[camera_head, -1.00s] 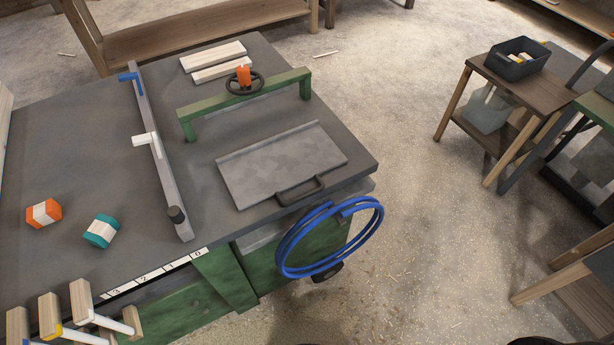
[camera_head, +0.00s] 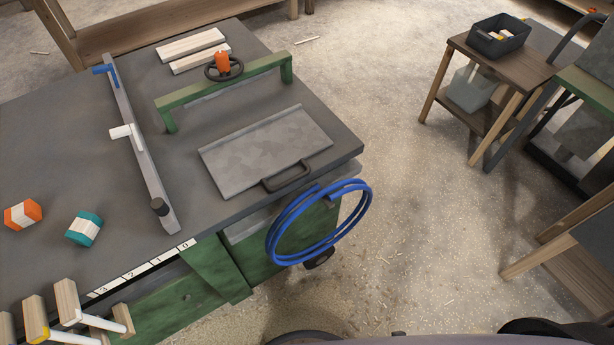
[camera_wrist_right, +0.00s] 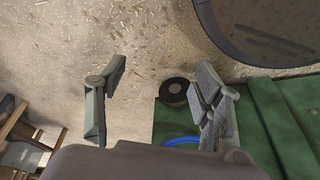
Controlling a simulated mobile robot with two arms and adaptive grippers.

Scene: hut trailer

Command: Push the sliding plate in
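The sliding plate (camera_head: 262,150) is a flat grey metal plate with a dark handle (camera_head: 287,175) on its front edge. It lies on the dark top of the green machine table, near the table's right front corner, in front of the green bridge (camera_head: 228,88). The right wrist view shows my right gripper (camera_wrist_right: 160,105) with its two fingers wide apart and nothing between them. It is over the floor beside the green machine side (camera_wrist_right: 265,115), and the plate is not in that view. My left gripper is in neither view.
A coiled blue hose (camera_head: 318,222) hangs on the machine's side below the plate handle. A grey fence rail (camera_head: 140,140) with a white lever crosses the table top. Open floor (camera_head: 420,220) lies to the right.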

